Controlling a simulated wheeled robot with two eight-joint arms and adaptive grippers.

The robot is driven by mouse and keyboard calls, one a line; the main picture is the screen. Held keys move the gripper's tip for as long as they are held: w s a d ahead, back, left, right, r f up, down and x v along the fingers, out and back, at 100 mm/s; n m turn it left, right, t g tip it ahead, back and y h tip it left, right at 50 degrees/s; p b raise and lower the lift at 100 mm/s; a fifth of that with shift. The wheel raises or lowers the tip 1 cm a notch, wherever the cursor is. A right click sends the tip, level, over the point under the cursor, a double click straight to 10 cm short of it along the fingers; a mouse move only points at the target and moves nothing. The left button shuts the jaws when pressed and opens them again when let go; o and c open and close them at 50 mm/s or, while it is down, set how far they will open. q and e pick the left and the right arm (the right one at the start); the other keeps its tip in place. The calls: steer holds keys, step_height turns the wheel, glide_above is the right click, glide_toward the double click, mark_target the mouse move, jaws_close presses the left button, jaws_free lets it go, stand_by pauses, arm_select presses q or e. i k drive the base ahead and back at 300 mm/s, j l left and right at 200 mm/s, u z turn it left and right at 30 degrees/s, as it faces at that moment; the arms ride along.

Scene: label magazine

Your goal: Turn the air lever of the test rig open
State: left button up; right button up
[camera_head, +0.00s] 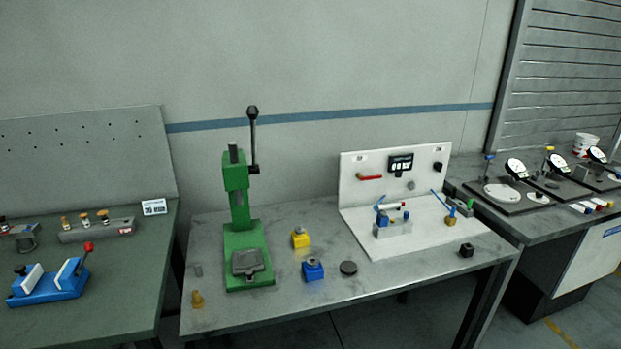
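The test rig (350,190) is a white L-shaped stand with an upright back panel and a flat base, on the right part of the middle table. A red lever (370,177) lies about level on the left of its back panel, below a small label. A dark display (400,163) sits to the right of the lever, with a black knob (437,166) farther right. A metal fixture (392,228) with blue parts stands on the rig's base. Neither of my grippers is in view, so nothing of mine is near the lever.
A green press (240,240) with a tall black-knobbed handle stands left on the middle table. A black cube (466,250) is at the right front. Side tables flank it.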

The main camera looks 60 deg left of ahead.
mark_target(358, 176)
steer(key=u, duration=1.5)
